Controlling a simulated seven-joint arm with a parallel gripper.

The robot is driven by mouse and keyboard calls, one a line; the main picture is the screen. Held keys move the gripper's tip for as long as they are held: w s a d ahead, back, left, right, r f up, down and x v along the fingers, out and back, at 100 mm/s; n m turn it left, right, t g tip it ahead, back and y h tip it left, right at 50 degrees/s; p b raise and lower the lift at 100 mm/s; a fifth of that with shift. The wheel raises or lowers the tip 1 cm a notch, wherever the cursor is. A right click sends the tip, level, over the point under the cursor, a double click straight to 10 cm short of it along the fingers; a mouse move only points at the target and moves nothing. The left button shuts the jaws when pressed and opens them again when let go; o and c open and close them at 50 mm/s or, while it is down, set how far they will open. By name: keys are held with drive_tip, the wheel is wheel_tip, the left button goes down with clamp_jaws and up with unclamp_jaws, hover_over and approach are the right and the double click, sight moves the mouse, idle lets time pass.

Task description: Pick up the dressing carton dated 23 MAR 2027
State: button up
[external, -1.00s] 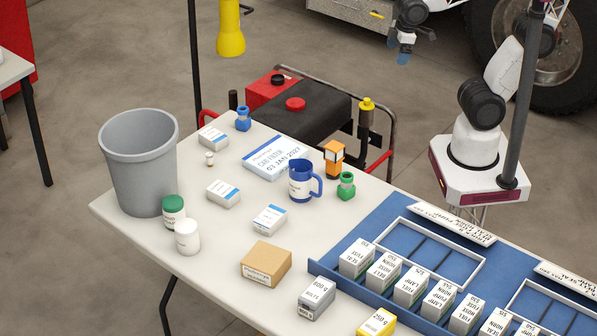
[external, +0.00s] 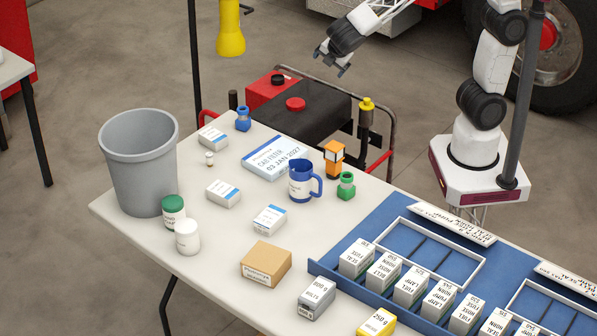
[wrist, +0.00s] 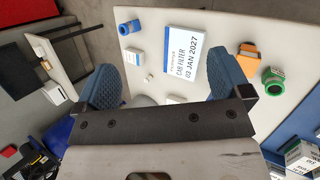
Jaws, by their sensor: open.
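Three white cartons with blue bands stand on the table in the external view: one at the back left (external: 213,137), one in the middle (external: 223,194) and one nearer the front (external: 269,219). Their print is too small to read, so I cannot tell which is dated 23 MAR 2027. The back-left carton also seems to show in the wrist view (wrist: 127,49). My gripper (external: 334,66) is open and empty, high beyond the table's back edge. In the wrist view its blue pads (wrist: 166,86) are wide apart. My gripper body hides part of the table there.
A flat cab filter box (external: 275,158) carries a JAN 2027 date. Around it stand a blue mug (external: 301,183), an orange item (external: 333,158), a green item (external: 346,186) and a blue bottle (external: 243,119). A grey bin (external: 143,165), jars (external: 187,237) and a brown box (external: 266,264) stand nearby.

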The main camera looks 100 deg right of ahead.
drive_tip(key=w+a+f+n+t+h, duration=0.15)
drive_tip(key=w+a+f+n, duration=0.25)
drive_tip(key=w, duration=0.6)
drive_tip(key=n+t+h, duration=0.1)
drive_tip(key=n+t, duration=0.6)
drive_tip(key=n, duration=0.7)
hover_over(234, 194)
drive_tip(key=s+a, duration=0.2)
wheel_tip(234, 194, down, 21)
drive_tip(key=shift+w+d, duration=0.15)
drive_tip(key=shift+w, duration=0.1)
drive_tip(key=shift+f+g, duration=0.15)
drive_tip(key=shift+g, duration=0.1)
drive_tip(key=shift+f, duration=2.85)
drive_tip(key=shift+f, duration=0.1)
drive_tip(key=shift+f, duration=0.45)
drive_tip(key=shift+x, duration=2.5)
